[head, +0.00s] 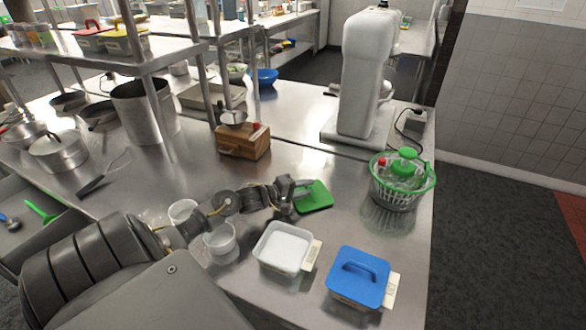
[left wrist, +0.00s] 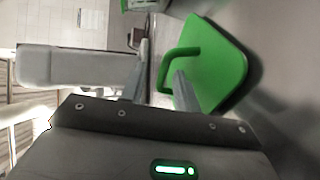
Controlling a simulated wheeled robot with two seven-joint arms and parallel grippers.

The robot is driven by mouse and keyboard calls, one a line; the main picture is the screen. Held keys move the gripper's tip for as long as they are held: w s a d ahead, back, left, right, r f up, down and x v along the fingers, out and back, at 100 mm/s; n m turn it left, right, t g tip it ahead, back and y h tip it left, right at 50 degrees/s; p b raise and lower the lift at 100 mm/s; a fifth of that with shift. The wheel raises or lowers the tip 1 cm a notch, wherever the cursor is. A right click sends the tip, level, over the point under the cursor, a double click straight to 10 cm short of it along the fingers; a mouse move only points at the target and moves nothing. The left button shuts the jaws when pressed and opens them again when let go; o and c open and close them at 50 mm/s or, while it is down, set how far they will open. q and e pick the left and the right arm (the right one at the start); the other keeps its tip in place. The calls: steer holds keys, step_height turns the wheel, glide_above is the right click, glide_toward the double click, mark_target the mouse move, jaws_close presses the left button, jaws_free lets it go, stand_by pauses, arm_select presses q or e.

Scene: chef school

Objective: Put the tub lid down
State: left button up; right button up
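The green tub lid (head: 316,196) with its loop handle is at the middle of the steel counter and looks flat on it or very close to it; contact is hard to tell. My left gripper (head: 298,194) is at its handle. In the left wrist view, one finger passes inside the handle loop of the green lid (left wrist: 222,70) and the other stands outside it. A gap shows between the fingers (left wrist: 158,85), so they look open around the handle. An open white tub (head: 284,248) stands nearer the front edge. My right gripper is out of view.
A blue-lidded tub (head: 358,278) stands right of the white tub. A wooden box (head: 243,143) and a white mixer (head: 362,80) stand behind. Clear glass or plastic bowls (head: 221,240) sit by my left forearm.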

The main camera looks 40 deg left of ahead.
arm_select(q)
steer(key=b+v, duration=0.1)
steer(key=v, duration=1)
steer(key=shift+s+a, duration=0.1)
steer(key=shift+s, duration=0.25)
steer(key=shift+r, duration=0.15)
